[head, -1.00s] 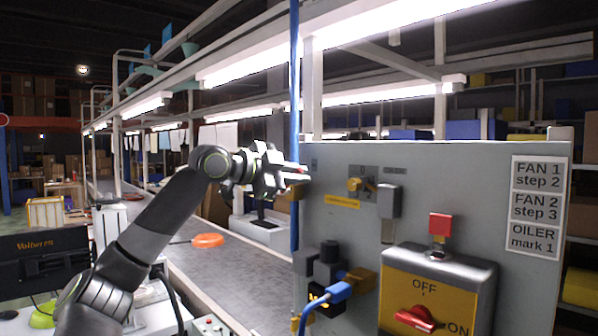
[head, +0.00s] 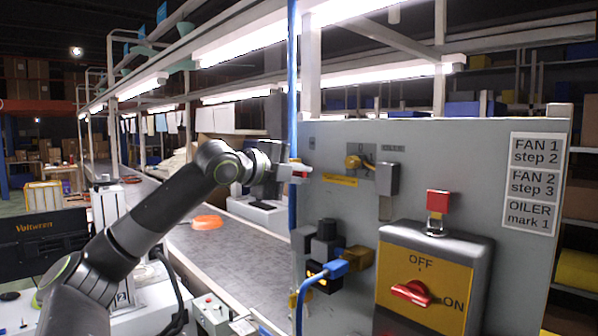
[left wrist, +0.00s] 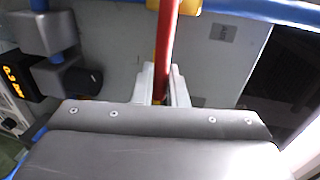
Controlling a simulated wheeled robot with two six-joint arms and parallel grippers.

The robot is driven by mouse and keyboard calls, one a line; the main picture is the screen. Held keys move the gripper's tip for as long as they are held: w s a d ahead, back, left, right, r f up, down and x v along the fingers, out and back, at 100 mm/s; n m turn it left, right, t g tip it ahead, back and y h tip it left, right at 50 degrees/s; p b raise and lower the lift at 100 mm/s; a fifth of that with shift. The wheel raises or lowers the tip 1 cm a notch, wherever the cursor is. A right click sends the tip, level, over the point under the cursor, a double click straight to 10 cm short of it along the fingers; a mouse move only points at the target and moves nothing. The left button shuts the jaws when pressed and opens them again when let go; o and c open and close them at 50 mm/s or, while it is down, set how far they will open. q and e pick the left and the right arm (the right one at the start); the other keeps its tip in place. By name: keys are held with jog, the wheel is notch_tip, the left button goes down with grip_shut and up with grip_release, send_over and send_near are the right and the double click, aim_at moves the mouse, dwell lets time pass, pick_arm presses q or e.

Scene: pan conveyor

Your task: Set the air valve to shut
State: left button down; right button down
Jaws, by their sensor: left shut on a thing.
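The air valve's red lever (left wrist: 167,40) shows in the left wrist view, running up from between my fingers to a yellow part at the top edge. My left gripper (left wrist: 165,88) is shut on this lever. The blue pipe (left wrist: 245,10) crosses the top of that view, and the lever stands roughly crosswise to it. In the head view my left gripper (head: 298,171) is at the left edge of the grey panel, by the upright blue pipe (head: 292,90). The valve body is mostly hidden there. My right gripper is not in view.
The grey panel (head: 450,160) carries a yellow switch box (head: 428,290) with a red knob, a small yellow selector (head: 353,162) and a blue plug (head: 335,268). A lit display (left wrist: 12,80) shows in the wrist view. The conveyor (head: 235,260) with an orange pan lies behind my arm.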

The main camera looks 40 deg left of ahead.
pick_arm(q)
jog(key=shift+f, duration=0.1)
dwell(0.3)
jog(key=c, duration=1.5)
grip_release()
jog(key=shift+c, duration=0.2)
jog(key=b+v, duration=1.3)
jog(key=v, duration=0.4)
jog(key=shift+s+b, duration=0.2)
jog(key=shift+b, duration=0.15)
jog(key=shift+d, duration=0.1)
